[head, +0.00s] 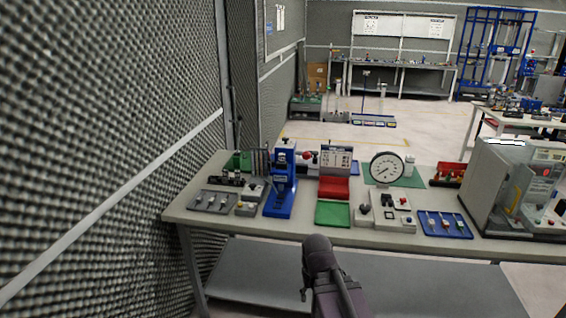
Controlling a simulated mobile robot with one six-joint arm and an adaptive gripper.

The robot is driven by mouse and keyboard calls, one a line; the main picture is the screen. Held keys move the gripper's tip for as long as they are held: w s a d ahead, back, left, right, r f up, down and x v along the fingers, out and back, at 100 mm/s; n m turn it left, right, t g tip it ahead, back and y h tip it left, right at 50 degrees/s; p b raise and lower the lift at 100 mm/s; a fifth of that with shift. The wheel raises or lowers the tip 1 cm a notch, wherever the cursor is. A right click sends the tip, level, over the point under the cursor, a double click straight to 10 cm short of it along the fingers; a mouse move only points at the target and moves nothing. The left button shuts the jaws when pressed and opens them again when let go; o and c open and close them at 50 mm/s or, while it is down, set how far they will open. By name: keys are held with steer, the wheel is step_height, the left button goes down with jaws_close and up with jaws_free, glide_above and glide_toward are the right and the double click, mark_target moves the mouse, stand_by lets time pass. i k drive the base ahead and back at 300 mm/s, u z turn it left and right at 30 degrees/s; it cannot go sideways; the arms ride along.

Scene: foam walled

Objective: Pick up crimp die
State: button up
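I cannot make out for sure which small part is the crimp die. A blue hand press (282,182) stands upright on the workbench (290,231), left of its middle. A grey tray (212,202) with several small metal parts lies left of the press. Small grey blocks (246,208) sit between that tray and the press, too small to identify. My dark arm rises at the bottom middle, in front of the bench edge. My gripper's fingers do not show.
Red (334,188) and green (333,213) trays, a round dial gauge (387,168) and a blue tray with tools (444,224) stand on the bench. A grey machine (498,185) fills its right end. A foam wall (100,130) runs close on the left.

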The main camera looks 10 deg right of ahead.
mark_target(282, 157)
steer(key=u, duration=0.05)
steer(key=i, duration=1)
steer(key=z, duration=0.05)
